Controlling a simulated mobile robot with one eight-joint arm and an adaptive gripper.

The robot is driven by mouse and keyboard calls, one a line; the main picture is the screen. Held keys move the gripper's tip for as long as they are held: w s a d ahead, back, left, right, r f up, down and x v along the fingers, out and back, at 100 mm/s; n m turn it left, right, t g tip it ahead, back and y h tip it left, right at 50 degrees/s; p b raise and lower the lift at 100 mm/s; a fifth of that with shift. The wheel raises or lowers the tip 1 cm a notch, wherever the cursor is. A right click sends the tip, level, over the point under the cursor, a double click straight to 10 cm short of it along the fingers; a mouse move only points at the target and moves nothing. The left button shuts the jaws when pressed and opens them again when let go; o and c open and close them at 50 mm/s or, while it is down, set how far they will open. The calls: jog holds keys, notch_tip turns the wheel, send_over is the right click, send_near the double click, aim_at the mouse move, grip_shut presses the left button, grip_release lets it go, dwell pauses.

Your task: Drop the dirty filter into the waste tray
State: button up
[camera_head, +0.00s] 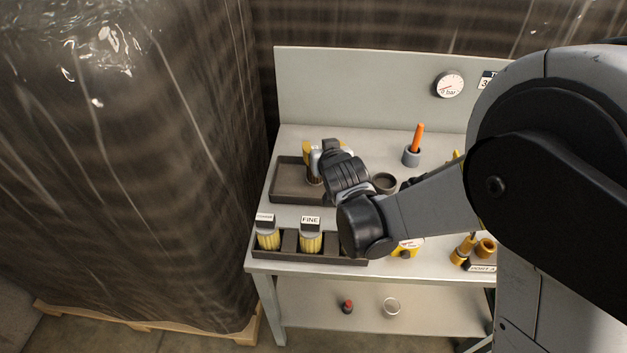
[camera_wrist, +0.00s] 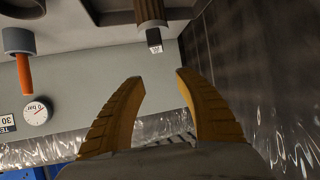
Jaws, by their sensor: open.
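The dirty filter (camera_wrist: 150,12), brown and ribbed with a black labelled cap, stands in the waste tray, upright as far as I can tell. In the head view its lower part (camera_head: 314,179) shows just below my gripper (camera_head: 318,152), which hides the rest. The waste tray (camera_head: 284,186) is a shallow dark tray at the left of the bench top. In the wrist view, which is upside down, the yellow fingers of my gripper (camera_wrist: 161,77) are spread with nothing between them. The filter is beyond the fingertips and apart from them.
A dark rack (camera_head: 290,250) at the front edge holds two yellow filters, one labelled FINE (camera_head: 311,237). A grey cup with an orange tool (camera_head: 416,139) stands at the back. A dark round cup (camera_head: 384,182) is right of the tray. A wrapped stack (camera_head: 130,160) rises close at left.

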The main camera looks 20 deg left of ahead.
jog(key=v, duration=0.6)
jog(key=s+d+r+m+g+h, duration=0.1)
jog(key=s+d+r+m+h, duration=0.15)
jog(key=d, duration=0.75)
jog(key=s+d+r+m+h, duration=0.1)
jog(key=s+d+r+h, duration=0.15)
jog(key=d, duration=0.85)
jog(key=s+d+m+g+h, duration=0.1)
jog(key=s+d+m+g, duration=0.1)
jog(key=s+d, duration=1.2)
jog(key=shift+s+d+f+g, duration=0.2)
jog(key=shift+s+f+g, duration=0.1)
jog(key=shift+s+g, duration=0.45)
jog(key=shift+t, duration=0.25)
jog(key=shift+c, duration=0.4)
